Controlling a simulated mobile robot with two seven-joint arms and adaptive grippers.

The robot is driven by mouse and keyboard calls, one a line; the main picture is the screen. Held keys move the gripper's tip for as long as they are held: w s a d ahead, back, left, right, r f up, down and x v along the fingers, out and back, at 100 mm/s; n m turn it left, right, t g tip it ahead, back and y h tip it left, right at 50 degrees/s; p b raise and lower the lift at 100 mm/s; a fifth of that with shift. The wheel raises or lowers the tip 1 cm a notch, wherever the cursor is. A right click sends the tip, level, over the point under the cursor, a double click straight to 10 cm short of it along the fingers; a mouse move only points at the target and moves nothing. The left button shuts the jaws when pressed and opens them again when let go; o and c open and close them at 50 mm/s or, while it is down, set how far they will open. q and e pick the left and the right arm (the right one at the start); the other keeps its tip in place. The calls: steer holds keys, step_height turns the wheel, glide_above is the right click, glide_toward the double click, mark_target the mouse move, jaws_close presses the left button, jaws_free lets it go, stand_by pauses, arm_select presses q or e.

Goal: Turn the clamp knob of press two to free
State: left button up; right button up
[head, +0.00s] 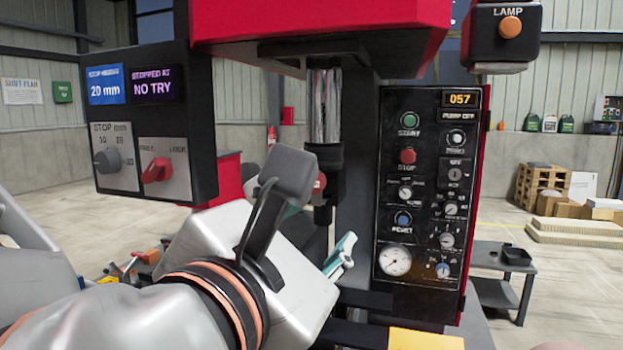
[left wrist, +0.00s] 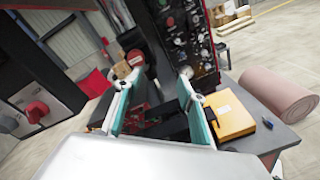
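A press with a red head (head: 320,22) and a chrome ram (head: 325,105) stands in front of me. A small red round part (head: 319,183), possibly the clamp knob, shows at the side of the black ram holder (head: 325,160), partly hidden by my gripper. In the left wrist view a dark red round knob (left wrist: 135,57) shows close to the left fingertip; I cannot tell whether they touch. My left gripper (head: 318,232) is in front of the ram, its teal fingers apart with nothing seen between them (left wrist: 160,78). My right gripper is not in view.
A black panel (head: 430,190) with buttons and gauges is right of the ram. A hanging box at left has a grey dial (head: 108,160) and a red knob (head: 157,170). A yellow box (left wrist: 229,114) and a pinkish roll (left wrist: 275,100) are at the right in the wrist view.

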arm_select(q)
steer(key=w+r+t+y+p, duration=0.1)
steer(key=w+r+p, duration=0.1)
steer(key=w, duration=0.6)
steer(key=shift+w+a+r+p, duration=0.2)
steer(key=shift+a+r+p, duration=0.15)
steer(key=shift+p, duration=0.15)
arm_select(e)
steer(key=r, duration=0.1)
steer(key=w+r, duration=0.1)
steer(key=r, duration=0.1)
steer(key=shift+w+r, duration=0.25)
arm_select(q)
steer(key=shift+c, duration=0.5)
steer(key=c, duration=1)
